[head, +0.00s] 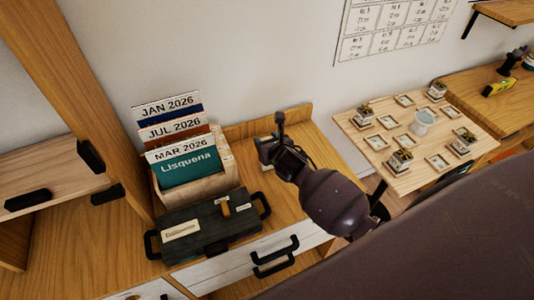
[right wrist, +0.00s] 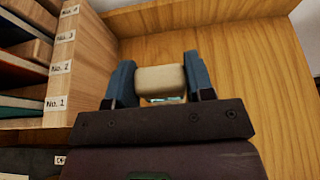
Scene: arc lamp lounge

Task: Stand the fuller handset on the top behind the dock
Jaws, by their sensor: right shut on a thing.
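My right gripper (head: 277,137) is over the right part of the wooden cabinet top (head: 297,128). In the right wrist view its two blue-grey fingers (right wrist: 160,84) are shut on a cream block-like thing (right wrist: 160,79), perhaps the handset. A little teal shows under its lower edge. In the head view a small pale and green patch (head: 263,166) shows beside the gripper; I cannot tell if it is the dock or the held thing. No battery level or second handset can be made out. My left gripper is not in view.
A wooden file box (head: 226,163) with month-labelled folders stands left of the gripper. A black case (head: 190,236) lies in front of it. A raised wooden edge (head: 245,128) runs behind the top. A table (head: 357,130) with small potted plants and frames is at right.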

